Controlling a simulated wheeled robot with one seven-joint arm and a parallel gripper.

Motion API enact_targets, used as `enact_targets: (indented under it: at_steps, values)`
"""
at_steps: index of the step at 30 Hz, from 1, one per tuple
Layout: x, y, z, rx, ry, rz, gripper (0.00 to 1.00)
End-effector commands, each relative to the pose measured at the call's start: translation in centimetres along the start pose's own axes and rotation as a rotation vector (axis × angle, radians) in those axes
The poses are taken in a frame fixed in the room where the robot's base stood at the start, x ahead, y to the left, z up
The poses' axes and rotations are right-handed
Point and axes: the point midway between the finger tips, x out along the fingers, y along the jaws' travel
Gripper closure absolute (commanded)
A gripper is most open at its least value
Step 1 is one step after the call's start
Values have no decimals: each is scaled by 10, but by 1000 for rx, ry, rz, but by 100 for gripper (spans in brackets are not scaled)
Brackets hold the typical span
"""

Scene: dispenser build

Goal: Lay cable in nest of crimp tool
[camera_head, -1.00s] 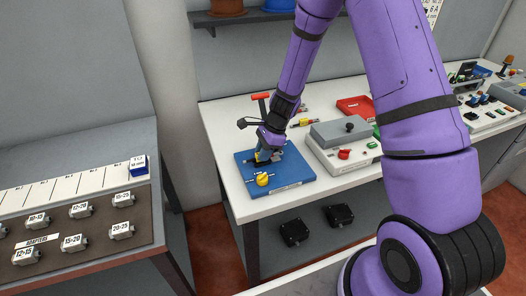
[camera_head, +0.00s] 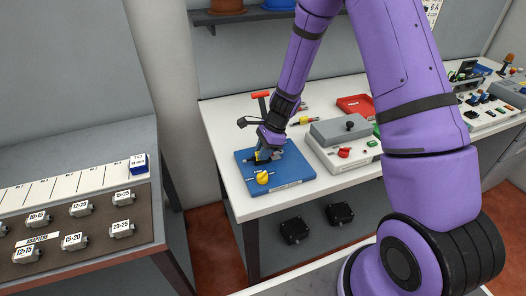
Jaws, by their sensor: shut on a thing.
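The crimp tool appears to be the device on the blue base plate (camera_head: 290,172) on the white table, with a red-topped lever (camera_head: 261,95) standing behind my gripper. A yellow knob (camera_head: 262,178) sits at the plate's front left. My gripper (camera_head: 264,157) is down at the plate's back left part, just behind the yellow knob. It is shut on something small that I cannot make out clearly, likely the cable. The nest is hidden by the gripper or too small to tell.
A grey-lidded box (camera_head: 340,132) with a red knob stands right of the plate. A red tray (camera_head: 356,107) lies behind it. Small yellow-handled tools lie behind my gripper. A bench with labelled adapters (camera_head: 75,240) is at the left. My arm crosses above the white table (camera_head: 222,140).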

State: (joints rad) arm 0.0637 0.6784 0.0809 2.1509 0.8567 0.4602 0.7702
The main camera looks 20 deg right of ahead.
Motion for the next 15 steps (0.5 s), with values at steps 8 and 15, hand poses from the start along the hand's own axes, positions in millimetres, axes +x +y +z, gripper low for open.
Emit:
enact_targets:
  at_steps: [8, 15]
  values:
    - [3, 0, -1, 1, 0, 0, 100]
    - [6, 0, -2, 1, 0, 2, 100]
